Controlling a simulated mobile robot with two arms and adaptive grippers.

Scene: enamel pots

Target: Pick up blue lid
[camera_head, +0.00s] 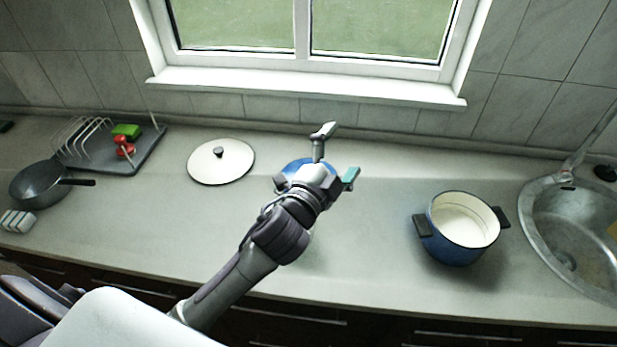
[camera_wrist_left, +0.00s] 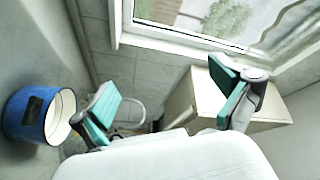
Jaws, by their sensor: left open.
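The blue lid (camera_head: 292,166) lies on the counter near the middle in the head view. My left gripper (camera_head: 337,154) is over it and hides most of it, so only a blue edge shows. The gripper also shows in the left wrist view (camera_wrist_left: 165,110), with its two teal-padded fingers wide apart and nothing between them. The lid does not show in the wrist view. I cannot tell how high the gripper is above the lid. My right gripper is not in view.
A blue pot (camera_head: 455,250), open and cream inside, stands at the right beside the sink (camera_head: 540,228). A white lid (camera_head: 208,172) lies left of the gripper. A dish rack (camera_head: 140,152) and a dark pan (camera_head: 38,184) are at the far left. The window wall bounds the back.

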